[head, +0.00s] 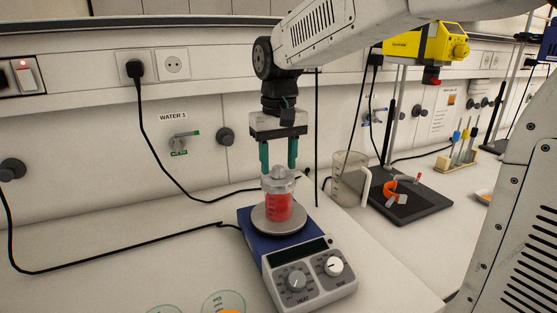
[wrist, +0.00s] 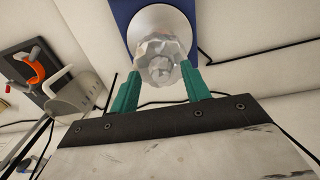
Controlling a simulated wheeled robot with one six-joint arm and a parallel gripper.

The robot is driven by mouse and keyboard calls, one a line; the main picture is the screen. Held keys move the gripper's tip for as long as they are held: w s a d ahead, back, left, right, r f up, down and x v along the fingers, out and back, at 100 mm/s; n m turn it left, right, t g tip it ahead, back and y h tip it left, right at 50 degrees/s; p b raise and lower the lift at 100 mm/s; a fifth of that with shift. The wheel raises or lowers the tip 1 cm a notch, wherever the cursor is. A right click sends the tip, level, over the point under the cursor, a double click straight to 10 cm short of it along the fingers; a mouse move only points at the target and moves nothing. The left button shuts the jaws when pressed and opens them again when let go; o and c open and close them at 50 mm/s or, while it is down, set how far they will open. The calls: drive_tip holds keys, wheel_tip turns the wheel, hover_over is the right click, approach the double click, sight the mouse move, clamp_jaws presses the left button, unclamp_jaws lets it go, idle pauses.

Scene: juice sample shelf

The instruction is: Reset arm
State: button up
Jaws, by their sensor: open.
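My gripper (head: 278,168) points straight down over the hotplate stirrer, its two green fingers spread apart. A glass vessel with red liquid (head: 278,203) and a clear faceted stopper on top stands on the round grey plate of the blue and white hotplate (head: 309,276). The fingertips are at about the height of the stopper, one to each side. In the wrist view the gripper (wrist: 163,82) is open, and the stopper (wrist: 160,65) shows just beyond and between the fingertips. I cannot tell whether they touch it.
A clear pitcher (head: 349,180) stands right of the hotplate. Behind it is a black stand base (head: 408,207) with an orange clamp (head: 393,190). Glass dishes (head: 223,304) lie at the front edge. Black cables run along the wall and bench. The bench left of the hotplate is mostly clear.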

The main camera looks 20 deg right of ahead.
sight(278, 167)
wheel_tip(278, 167, up, 8)
drive_tip(key=shift+f, duration=0.2)
drive_tip(key=s+d+f, duration=0.1)
drive_tip(key=s+f, duration=0.3)
drive_tip(key=s, duration=0.4)
drive_tip(key=s+d+f+t, duration=0.1)
drive_tip(key=s+f, duration=0.3)
drive_tip(key=s, duration=0.4)
drive_tip(key=s+d+f, duration=0.1)
drive_tip(key=s+f, duration=0.4)
drive_tip(key=s, duration=0.4)
drive_tip(key=shift+c, duration=0.4)
idle(0.7)
